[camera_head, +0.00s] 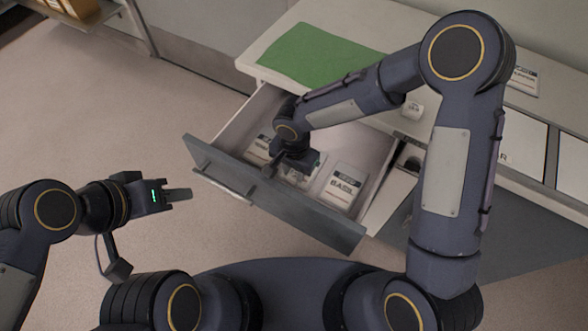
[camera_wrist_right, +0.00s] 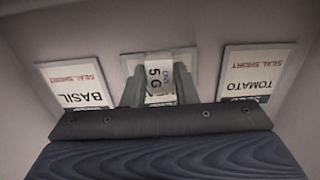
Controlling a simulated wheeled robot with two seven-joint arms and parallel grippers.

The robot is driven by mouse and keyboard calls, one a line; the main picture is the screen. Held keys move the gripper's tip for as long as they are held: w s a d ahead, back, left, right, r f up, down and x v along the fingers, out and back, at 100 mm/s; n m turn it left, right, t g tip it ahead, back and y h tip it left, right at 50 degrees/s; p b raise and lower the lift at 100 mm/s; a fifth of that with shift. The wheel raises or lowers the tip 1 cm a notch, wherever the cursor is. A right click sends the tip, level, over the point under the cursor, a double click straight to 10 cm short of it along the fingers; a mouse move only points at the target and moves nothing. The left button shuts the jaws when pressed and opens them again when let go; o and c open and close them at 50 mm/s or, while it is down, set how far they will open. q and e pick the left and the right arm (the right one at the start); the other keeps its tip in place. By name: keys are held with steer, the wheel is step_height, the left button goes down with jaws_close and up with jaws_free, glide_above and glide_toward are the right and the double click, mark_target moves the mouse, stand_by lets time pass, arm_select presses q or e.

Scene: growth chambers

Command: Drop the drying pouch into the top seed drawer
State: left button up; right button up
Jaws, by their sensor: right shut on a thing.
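The top seed drawer (camera_head: 218,168) is pulled open, with its dark front panel facing me. My right gripper (camera_head: 292,172) reaches down into it from above. In the right wrist view, my right gripper (camera_wrist_right: 160,90) is shut on the small white drying pouch (camera_wrist_right: 158,80), marked "5 G". The pouch hangs over a pale packet (camera_wrist_right: 190,62) in the middle of the drawer; I cannot tell whether they touch. A basil packet (camera_wrist_right: 75,87) and a tomato packet (camera_wrist_right: 258,72) lie on either side. My left gripper (camera_head: 182,194) is empty, outside the drawer; its finger gap is unclear.
A green mat (camera_head: 315,52) lies on the pale counter above the drawer. A small white labelled item (camera_head: 413,109) sits on the counter behind my right arm. Another packet (camera_head: 524,80) lies farther right. The floor left of the drawer is clear.

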mark_target(294, 173)
steer(key=shift+f, duration=0.25)
steer(key=o, duration=0.9)
steer(key=shift+s+d+f, duration=0.1)
steer(key=shift+o, duration=0.2)
steer(key=shift+r, duration=0.25)
steer(key=shift+r+p, duration=0.75)
steer(key=shift+r, duration=0.2)
step_height(294, 173, up, 11)
steer(key=p, duration=0.1)
steer(key=s+d+r+n+t+y, duration=0.1)
steer(key=s+d+r, duration=0.1)
steer(key=d+r, duration=0.35)
steer(key=s+d+r+n+t+y, duration=0.1)
steer(key=s+d+r, duration=0.2)
steer(key=d, duration=0.5)
steer(key=s+d+r+n+t+y, duration=0.1)
steer(key=s+d+n+t, duration=0.1)
steer(key=s+d, duration=0.4)
steer(key=s+t, duration=0.1)
steer(key=s, duration=0.4)
steer(key=shift+r+n+t+y, duration=0.15)
steer(key=shift+n+t+y, duration=0.15)
steer(key=shift+n+y, duration=0.1)
